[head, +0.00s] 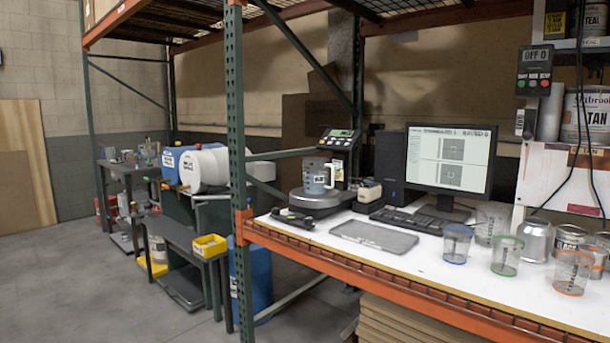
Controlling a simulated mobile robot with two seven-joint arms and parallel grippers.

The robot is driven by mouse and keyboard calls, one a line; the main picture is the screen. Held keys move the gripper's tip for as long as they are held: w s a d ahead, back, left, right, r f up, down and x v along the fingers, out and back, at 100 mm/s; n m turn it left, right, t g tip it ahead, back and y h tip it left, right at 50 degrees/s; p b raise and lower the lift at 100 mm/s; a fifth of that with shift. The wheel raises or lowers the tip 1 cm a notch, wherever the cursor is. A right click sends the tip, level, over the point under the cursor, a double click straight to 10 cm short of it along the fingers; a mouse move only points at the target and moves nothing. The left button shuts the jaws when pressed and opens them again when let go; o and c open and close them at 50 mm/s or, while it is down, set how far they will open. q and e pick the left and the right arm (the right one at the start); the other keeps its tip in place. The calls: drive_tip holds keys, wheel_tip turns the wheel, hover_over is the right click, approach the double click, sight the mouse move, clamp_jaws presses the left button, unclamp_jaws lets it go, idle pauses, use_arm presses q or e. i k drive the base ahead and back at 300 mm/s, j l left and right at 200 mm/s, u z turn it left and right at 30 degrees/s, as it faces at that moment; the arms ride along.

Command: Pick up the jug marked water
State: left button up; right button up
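A clear jug (315,180) with a white handle stands upright on the round plate of a scale (320,202) on the white bench. It has a dark label whose small lettering I cannot read surely, and its lower part looks blue-grey. Clear cups stand at the right of the bench: one with a blue base (456,243), one with a green base (507,256) and one with an orange base (573,272). Their markings are too small to read, so I cannot tell which vessel is marked water. Neither of my grippers is in view.
A green rack post (236,150) and an orange beam (400,285) edge the bench. A grey tray (374,236), keyboard (412,220) and monitor (449,160) lie around the scale. Metal cans (537,241) stand at the right. Floor (60,290) is open at left.

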sight(315, 169)
drive_tip(key=i+j, duration=0.15)
drive_tip(key=i, duration=0.25)
drive_tip(key=i+j, duration=0.15)
drive_tip(key=i, duration=0.3)
drive_tip(key=i+j+u, duration=0.1)
drive_tip(key=i, duration=0.3)
drive_tip(key=j, duration=0.1)
